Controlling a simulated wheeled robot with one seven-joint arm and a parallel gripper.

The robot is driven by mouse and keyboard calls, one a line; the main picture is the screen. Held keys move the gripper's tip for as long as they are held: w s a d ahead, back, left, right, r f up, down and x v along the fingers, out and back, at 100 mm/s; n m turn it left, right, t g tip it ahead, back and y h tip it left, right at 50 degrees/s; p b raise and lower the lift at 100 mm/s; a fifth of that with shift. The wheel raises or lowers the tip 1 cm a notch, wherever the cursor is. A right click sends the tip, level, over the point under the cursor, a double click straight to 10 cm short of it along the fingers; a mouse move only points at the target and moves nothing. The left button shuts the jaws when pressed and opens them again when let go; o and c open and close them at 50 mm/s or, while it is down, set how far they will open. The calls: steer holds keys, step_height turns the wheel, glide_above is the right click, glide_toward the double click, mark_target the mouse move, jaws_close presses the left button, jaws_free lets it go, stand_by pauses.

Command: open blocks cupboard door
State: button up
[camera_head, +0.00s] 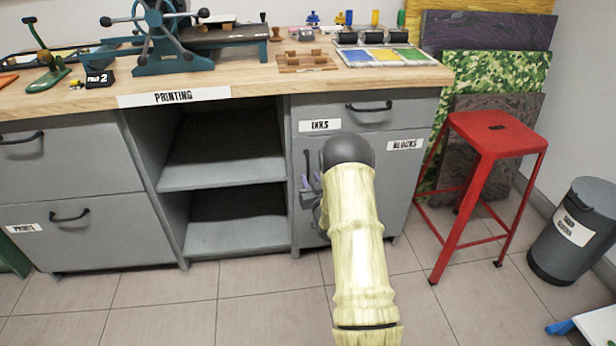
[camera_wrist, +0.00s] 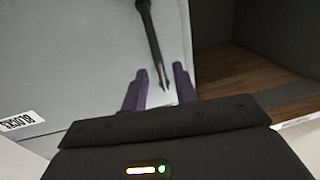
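The blocks cupboard door (camera_head: 390,190) is a grey panel with a "BLOCKS" label (camera_head: 405,145), below the "INKS" drawer. It looks shut. Its dark upright bar handle (camera_head: 307,160) is near the left edge. The handle also shows in the wrist view (camera_wrist: 151,35). My gripper (camera_head: 311,181) is at the handle's lower part, mostly hidden behind my pale arm in the head view. In the wrist view, its two purple fingers (camera_wrist: 159,90) are spread apart, with the handle's end between them. I cannot tell whether either finger touches it.
Open shelves (camera_head: 222,160) lie left of the door. A red stool (camera_head: 495,135) stands to the right, with a dark bin (camera_head: 575,235) beyond it. Above is the wooden worktop (camera_head: 240,85) with printing tools. The tiled floor (camera_head: 250,310) in front is mostly clear.

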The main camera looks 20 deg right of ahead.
mark_target(308, 174)
steer(key=shift+w+d+b, duration=0.2)
steer(key=shift+w, duration=0.8)
steer(key=shift+w+d+b, duration=0.15)
steer(key=shift+w+b, duration=0.05)
steer(key=shift+w, duration=0.8)
jaws_close()
